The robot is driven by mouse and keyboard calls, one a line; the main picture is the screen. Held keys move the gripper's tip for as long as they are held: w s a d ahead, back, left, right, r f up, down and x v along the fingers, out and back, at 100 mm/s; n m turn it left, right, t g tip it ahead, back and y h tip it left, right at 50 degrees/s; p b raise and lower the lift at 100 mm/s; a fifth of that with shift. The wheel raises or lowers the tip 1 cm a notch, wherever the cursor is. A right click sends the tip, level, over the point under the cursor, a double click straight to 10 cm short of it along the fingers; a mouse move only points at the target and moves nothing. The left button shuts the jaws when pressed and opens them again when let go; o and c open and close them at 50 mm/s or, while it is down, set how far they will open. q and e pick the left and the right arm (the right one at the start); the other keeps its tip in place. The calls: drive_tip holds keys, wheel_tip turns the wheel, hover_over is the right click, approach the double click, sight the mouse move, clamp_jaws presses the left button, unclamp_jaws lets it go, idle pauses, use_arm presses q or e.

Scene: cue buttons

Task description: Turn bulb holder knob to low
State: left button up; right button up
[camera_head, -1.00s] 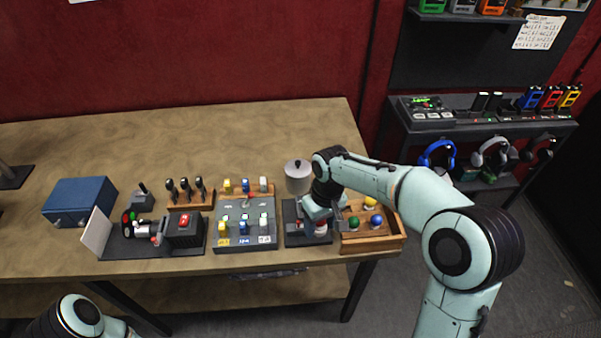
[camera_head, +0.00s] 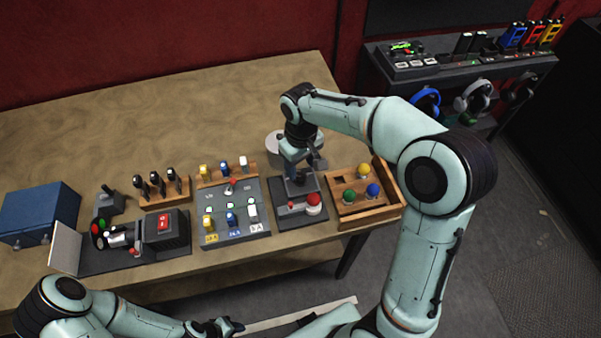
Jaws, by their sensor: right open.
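A dark base (camera_head: 288,219), which looks like the bulb holder, lies near the table's front edge. A red dome on a white collar (camera_head: 313,204) sits at its front right, and a small red part (camera_head: 291,206) is to the left of it. I cannot tell which part is the knob or where it is set. My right gripper (camera_head: 303,176) is open, pointing down over the back of this base, behind the red dome. It hides part of the base; contact is unclear. My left gripper (camera_head: 228,327) is low in front of the table, away from the base; its jaws are unclear.
A wooden tray (camera_head: 385,211) with yellow, green and blue bulbs stands close on the right. A grey panel with coloured switches (camera_head: 236,187) is close on the left. A pale round object (camera_head: 274,150) is behind the base. The table's back is clear.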

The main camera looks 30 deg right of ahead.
sight(301, 176)
use_arm(q)
drive_tip(key=shift+s+f, duration=0.1)
drive_tip(key=shift+f, duration=0.1)
use_arm(e)
drive_tip(key=shift+f, duration=2.15)
drive_tip(key=c, duration=1.1)
drive_tip(key=shift+o, duration=0.2)
drive_tip(key=m+b, duration=0.1)
drive_tip(key=m, duration=0.4)
drive_tip(key=shift+m, duration=0.3)
use_arm(q)
drive_tip(key=shift+s+f+b, duration=0.35)
drive_tip(key=shift+s+f, duration=0.4)
drive_tip(key=shift+f, duration=0.25)
use_arm(e)
drive_tip(key=m, duration=0.6)
drive_tip(key=shift+w+r, duration=0.1)
